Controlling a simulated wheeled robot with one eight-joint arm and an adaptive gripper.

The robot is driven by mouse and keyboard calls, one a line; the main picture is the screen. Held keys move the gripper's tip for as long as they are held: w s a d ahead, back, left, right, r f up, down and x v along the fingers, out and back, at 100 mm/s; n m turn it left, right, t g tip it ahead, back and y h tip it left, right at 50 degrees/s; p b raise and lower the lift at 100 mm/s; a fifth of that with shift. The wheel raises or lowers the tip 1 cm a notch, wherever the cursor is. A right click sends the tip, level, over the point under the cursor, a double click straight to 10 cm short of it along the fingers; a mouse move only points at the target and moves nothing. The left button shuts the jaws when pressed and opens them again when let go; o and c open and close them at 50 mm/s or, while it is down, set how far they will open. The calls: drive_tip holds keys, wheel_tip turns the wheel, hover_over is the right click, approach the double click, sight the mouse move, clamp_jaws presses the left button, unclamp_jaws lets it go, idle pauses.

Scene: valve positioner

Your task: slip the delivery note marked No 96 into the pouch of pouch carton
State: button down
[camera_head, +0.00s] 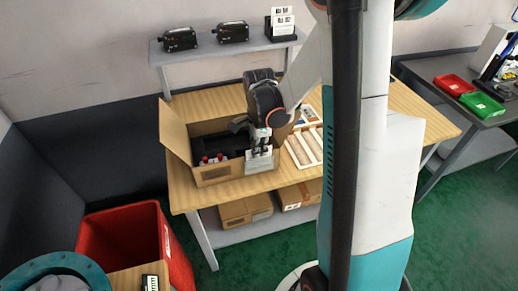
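The open cardboard pouch carton (222,172) stands on the wooden bench with its left flap raised. A dark device (222,146) and red-capped parts (211,159) lie in it. My gripper (262,148) points down at the carton's front right. A white sheet with small print (259,161) is right below the fingertips, against the carton's front wall. It is too small to read a number, or to tell the note from the pouch. The fingers overlap the sheet's upper part; I cannot tell whether they are shut on it.
A wooden tray with white strips (305,148) lies right of the carton. A grey shelf (222,52) behind bears two black devices and a card holder (281,24). A red bin (135,245) stands front left. Red (453,85) and green (482,104) trays are on the right table.

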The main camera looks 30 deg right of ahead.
drive_tip(key=c, duration=1.7)
unclamp_jaws()
drive_tip(key=shift+r, duration=0.1)
